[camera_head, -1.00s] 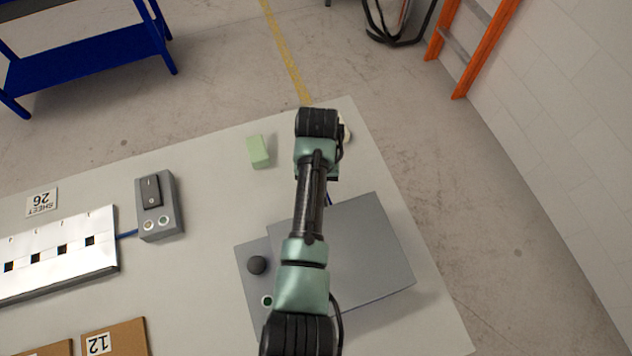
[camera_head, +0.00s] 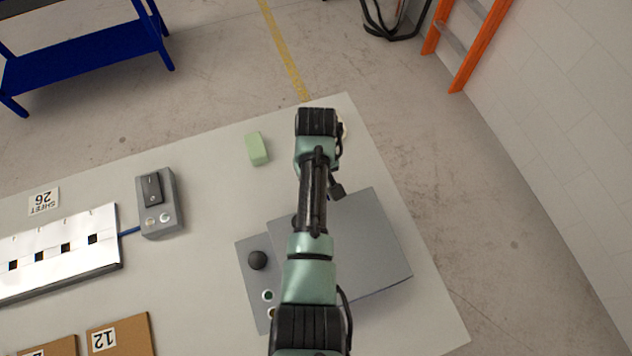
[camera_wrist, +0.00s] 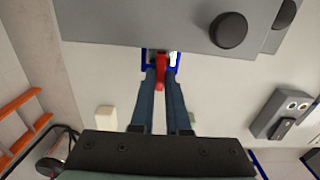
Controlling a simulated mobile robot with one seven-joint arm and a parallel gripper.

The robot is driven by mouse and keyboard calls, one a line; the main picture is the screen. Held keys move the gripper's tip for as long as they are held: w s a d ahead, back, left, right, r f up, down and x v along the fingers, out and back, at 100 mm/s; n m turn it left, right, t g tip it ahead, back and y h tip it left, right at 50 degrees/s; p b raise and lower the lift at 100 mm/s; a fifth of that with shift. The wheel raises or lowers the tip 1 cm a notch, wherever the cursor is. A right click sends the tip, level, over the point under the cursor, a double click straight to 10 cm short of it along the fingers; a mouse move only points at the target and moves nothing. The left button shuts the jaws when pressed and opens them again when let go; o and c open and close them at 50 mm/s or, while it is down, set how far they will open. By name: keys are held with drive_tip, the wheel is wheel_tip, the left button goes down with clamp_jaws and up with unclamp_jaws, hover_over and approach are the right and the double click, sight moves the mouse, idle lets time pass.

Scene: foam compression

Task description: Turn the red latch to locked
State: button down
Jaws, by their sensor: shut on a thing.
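The red latch (camera_wrist: 161,72) shows in the wrist view at the edge of a grey box (camera_wrist: 130,22), with small blue parts (camera_wrist: 147,66) on both sides of it. My gripper (camera_wrist: 161,82) has its two fingers closed on the red latch at their tips. In the head view the grey box (camera_head: 355,245) stands on the table, and my arm hides the latch and most of the gripper. I cannot tell from these views whether the latch is at its locked position.
A black knob (camera_head: 257,260) sits on the box's left part. A grey switch box (camera_head: 159,203), a pale green block (camera_head: 257,149), a white panel (camera_head: 60,252) and a brown board (camera_head: 128,335) lie on the table (camera_head: 212,235). The table's far left area near the block is clear.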

drive_tip(key=c, duration=0.9)
unclamp_jaws()
drive_tip(key=shift+r, duration=0.1)
wheel_tip(320, 180, up, 13)
